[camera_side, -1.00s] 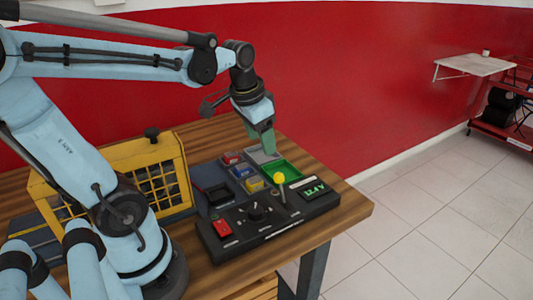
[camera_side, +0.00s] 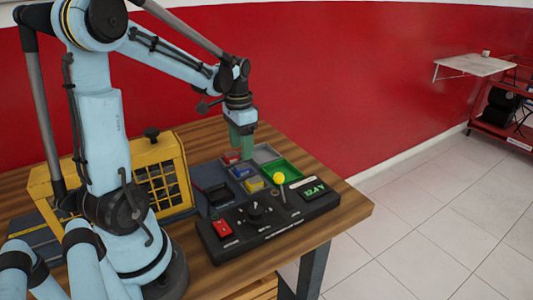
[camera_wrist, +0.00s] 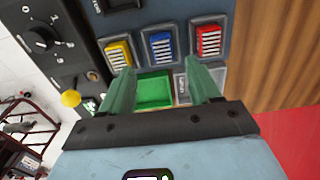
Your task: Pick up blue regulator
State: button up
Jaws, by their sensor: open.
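The blue regulator (camera_wrist: 160,47) is a small ribbed block in its grey socket, between the yellow regulator (camera_wrist: 119,54) and the red regulator (camera_wrist: 209,40) in the wrist view. In the side view the blue regulator (camera_side: 242,171) sits in the tray, partly close behind the yellow one. My gripper (camera_side: 242,158) points down above the tray, near the red block. In the wrist view my gripper (camera_wrist: 162,76) is open and empty, its two green fingers apart on either side of the blue regulator's column. Its height above the block is hard to judge.
A green compartment (camera_wrist: 155,90) and a grey compartment (camera_side: 265,153) adjoin the regulators. A black control panel (camera_side: 268,222) with a yellow-topped lever (camera_side: 279,178) stands in front. A yellow caged box (camera_side: 160,170) is at left. The wooden table (camera_side: 352,207) is bare at right.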

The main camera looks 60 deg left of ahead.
aim_at(243, 165)
jog(key=shift+w+a+f, duration=0.1)
jog(key=shift+w+f, duration=0.05)
jog(key=shift+f, duration=1)
jog(key=shift+w+a+f, duration=0.1)
jog(key=shift+f, duration=1.8)
grip_shut()
jog(key=shift+r, duration=0.1)
